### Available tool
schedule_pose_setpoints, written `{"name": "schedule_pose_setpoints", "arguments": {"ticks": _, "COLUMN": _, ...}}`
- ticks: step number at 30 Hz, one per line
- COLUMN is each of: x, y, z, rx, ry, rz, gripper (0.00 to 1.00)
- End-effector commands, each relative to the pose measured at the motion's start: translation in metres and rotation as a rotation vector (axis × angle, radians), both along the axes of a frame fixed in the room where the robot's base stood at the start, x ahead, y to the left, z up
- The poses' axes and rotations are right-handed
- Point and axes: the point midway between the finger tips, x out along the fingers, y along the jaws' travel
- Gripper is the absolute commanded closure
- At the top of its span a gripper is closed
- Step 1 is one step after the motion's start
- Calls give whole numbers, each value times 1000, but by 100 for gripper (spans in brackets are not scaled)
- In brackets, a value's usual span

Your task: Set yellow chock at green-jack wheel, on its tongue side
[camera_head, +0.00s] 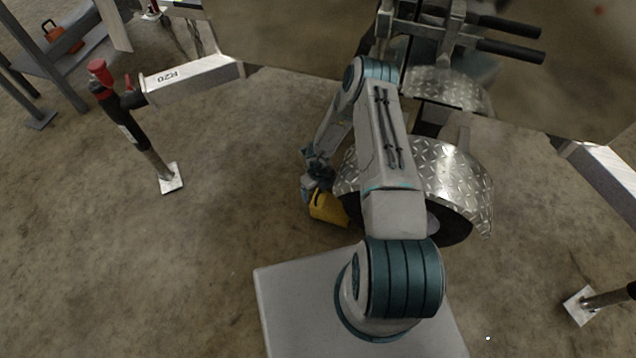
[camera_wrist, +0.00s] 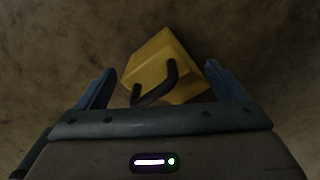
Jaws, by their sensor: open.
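The yellow chock (camera_head: 327,209) stands on the floor in the head view, at the left side of the trailer wheel (camera_head: 454,228). Whether it touches the tyre is hard to tell. In the wrist view the chock (camera_wrist: 152,62) and its black handle (camera_wrist: 158,88) lie between the two blue fingers. My gripper (camera_head: 312,190) is open there, with its fingers (camera_wrist: 159,72) apart on either side of the chock. My arm hides part of the wheel. No green jack shows; the jack (camera_head: 128,115) at left has a red top.
A diamond-plate fender (camera_head: 440,172) covers the wheel. The tongue (camera_head: 190,78), marked R20, runs to the red-topped jack, whose foot plate (camera_head: 171,178) is on the floor. Another foot plate (camera_head: 581,306) stands at lower right. The concrete floor left of the chock is clear.

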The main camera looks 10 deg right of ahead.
Motion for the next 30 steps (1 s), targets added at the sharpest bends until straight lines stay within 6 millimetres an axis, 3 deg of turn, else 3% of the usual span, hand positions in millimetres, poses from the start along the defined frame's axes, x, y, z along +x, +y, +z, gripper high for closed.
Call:
{"name": "schedule_pose_setpoints", "arguments": {"ticks": 3, "x": -1, "y": 0, "z": -24, "rx": 0, "ry": 1, "rz": 0, "gripper": 10}}
{"name": "schedule_pose_setpoints", "arguments": {"ticks": 9, "x": 0, "y": 0, "z": -43, "rx": 0, "ry": 0, "rz": -1, "gripper": 10}}
{"name": "schedule_pose_setpoints", "arguments": {"ticks": 21, "x": 0, "y": 0, "z": -46, "rx": 0, "ry": 0, "rz": -1, "gripper": 10}}
{"name": "schedule_pose_setpoints", "arguments": {"ticks": 27, "x": 0, "y": 0, "z": -46, "rx": -1, "ry": 0, "rz": 0, "gripper": 65}}
{"name": "schedule_pose_setpoints", "arguments": {"ticks": 30, "x": 0, "y": -1, "z": -46, "rx": -1, "ry": 1, "rz": 0, "gripper": 86}}
